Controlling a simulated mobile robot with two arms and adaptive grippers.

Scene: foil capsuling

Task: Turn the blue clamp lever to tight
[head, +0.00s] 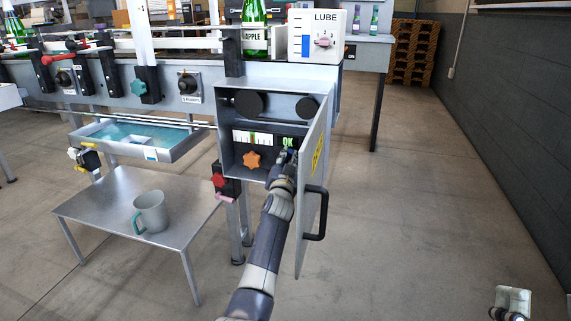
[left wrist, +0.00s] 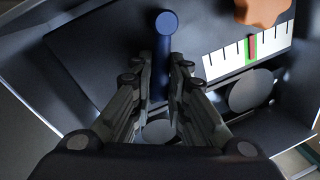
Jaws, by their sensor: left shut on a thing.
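The blue clamp lever (left wrist: 164,50) shows in the left wrist view as a dark blue bar with a round end, standing between my fingers. My left gripper (left wrist: 164,85) is shut on it, with a finger on each side. In the head view my left gripper (head: 287,160) reaches into the open cabinet (head: 226,120) at its right side and hides most of the lever there. A white gauge (head: 243,137) with a green band sits left of it, beside a green "OK" sign (head: 287,142).
The cabinet door (head: 312,190) with its black handle (head: 316,215) stands open close to the right of my arm. An orange star knob (head: 252,159) is left of my gripper. A low table (head: 95,212) with a grey mug (head: 151,211) stands left. Floor at right is mostly clear.

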